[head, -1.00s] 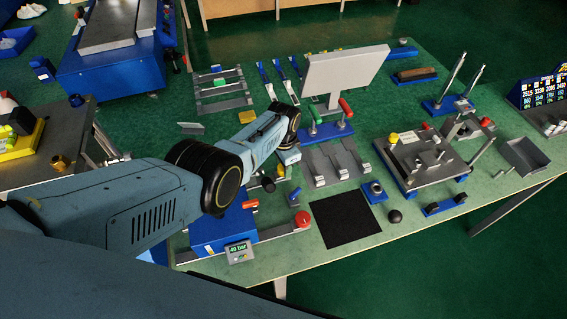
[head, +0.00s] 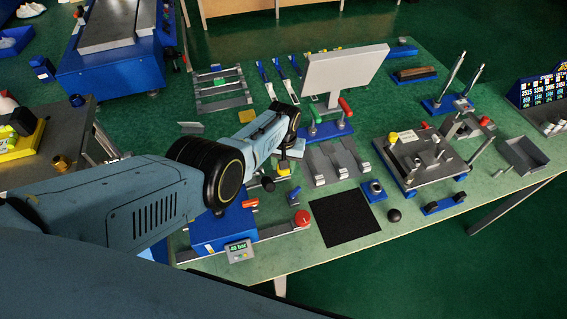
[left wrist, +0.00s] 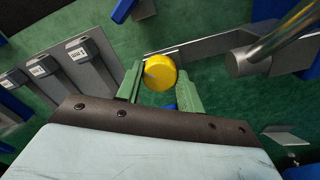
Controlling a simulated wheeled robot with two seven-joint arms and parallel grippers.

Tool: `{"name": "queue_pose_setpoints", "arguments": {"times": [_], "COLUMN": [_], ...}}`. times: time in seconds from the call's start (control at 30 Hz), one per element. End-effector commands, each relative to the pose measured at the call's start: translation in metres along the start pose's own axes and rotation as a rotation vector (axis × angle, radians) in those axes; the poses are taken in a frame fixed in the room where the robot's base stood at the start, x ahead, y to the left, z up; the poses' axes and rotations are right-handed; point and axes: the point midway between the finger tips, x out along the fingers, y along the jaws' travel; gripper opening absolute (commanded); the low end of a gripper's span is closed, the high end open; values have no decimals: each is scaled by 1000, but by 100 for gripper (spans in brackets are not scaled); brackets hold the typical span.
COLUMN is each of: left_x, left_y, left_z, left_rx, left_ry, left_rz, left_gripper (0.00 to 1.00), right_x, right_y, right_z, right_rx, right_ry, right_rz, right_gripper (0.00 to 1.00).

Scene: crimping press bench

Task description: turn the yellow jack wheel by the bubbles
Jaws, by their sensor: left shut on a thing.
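In the left wrist view a round yellow wheel (left wrist: 160,72) sits between the green fingertips of my left gripper (left wrist: 160,84), which is shut on it. A pale mark shows on its face. In the head view my left arm reaches over the bench and a small yellow part (head: 284,169) shows just below its wrist; the fingers are mostly hidden. No bubble can be made out clearly. My right gripper is not in view.
A grey fixture with several blocks (head: 337,165) lies right of my left gripper. Behind are red and green handles (head: 345,107) and a pale panel (head: 345,72). In front are a red knob (head: 302,218) and a black mat (head: 344,217). A steel rod (left wrist: 262,50) shows close by.

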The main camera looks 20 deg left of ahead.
Motion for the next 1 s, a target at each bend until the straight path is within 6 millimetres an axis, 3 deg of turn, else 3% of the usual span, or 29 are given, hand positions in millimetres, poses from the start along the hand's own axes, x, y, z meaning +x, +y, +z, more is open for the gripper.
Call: {"name": "queue_pose_setpoints", "arguments": {"times": [0.3,0.77,0.8,0.97,1.0], "left_x": [0,0,0,0,0], "left_y": [0,0,0,0,0], "left_z": [0,1,1,0,0], "left_rx": [-100,-113,-113,-113,-113], "left_ry": [-2,-2,-2,-1,-1], "left_rz": [0,0,0,0,0], "left_gripper": [15,15,39,59,59], "right_x": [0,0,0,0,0], "right_y": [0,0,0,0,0], "right_z": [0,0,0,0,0], "right_rx": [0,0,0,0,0], "right_ry": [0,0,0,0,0], "right_rz": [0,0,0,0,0], "right_gripper": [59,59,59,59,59]}}
